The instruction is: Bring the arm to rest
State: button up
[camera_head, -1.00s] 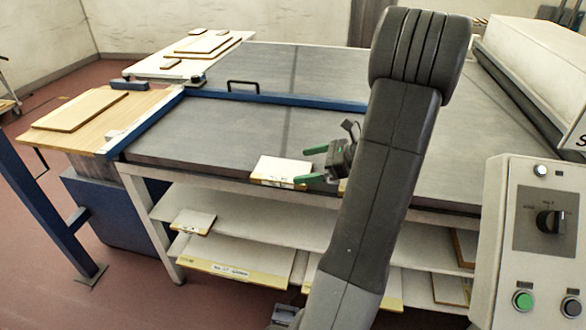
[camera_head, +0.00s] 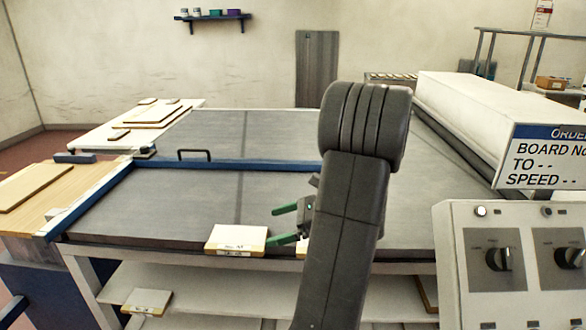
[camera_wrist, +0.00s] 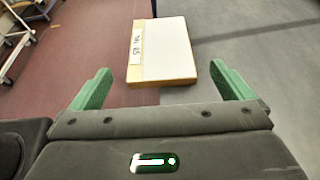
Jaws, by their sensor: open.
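My gripper (camera_head: 284,225) is open, with two green fingers apart and nothing between them. In the head view it is over the front edge of the grey table bed (camera_head: 190,205), partly hidden behind my dark arm. A small pale board (camera_head: 236,239) with a label on its front edge lies at the table's front edge, just left of the fingers. In the wrist view the same kind of labelled board (camera_wrist: 164,55) lies beyond the fingertips (camera_wrist: 162,88), apart from them.
A control panel (camera_head: 500,262) with knobs and a sign (camera_head: 545,160) stand at the right. A long white housing (camera_head: 470,115) is behind them. A blue rail (camera_head: 240,165) crosses the bed. Shelves with boards (camera_head: 148,301) are below. Wooden boards (camera_head: 30,185) lie at the left.

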aim_at(243, 237)
jog(key=p+x, duration=0.1)
jog(key=x, duration=0.9)
jog(key=shift+a+f, duration=0.1)
jog(key=shift+a, duration=0.2)
jog(key=shift+r, duration=1)
jog(key=shift+f, duration=0.15)
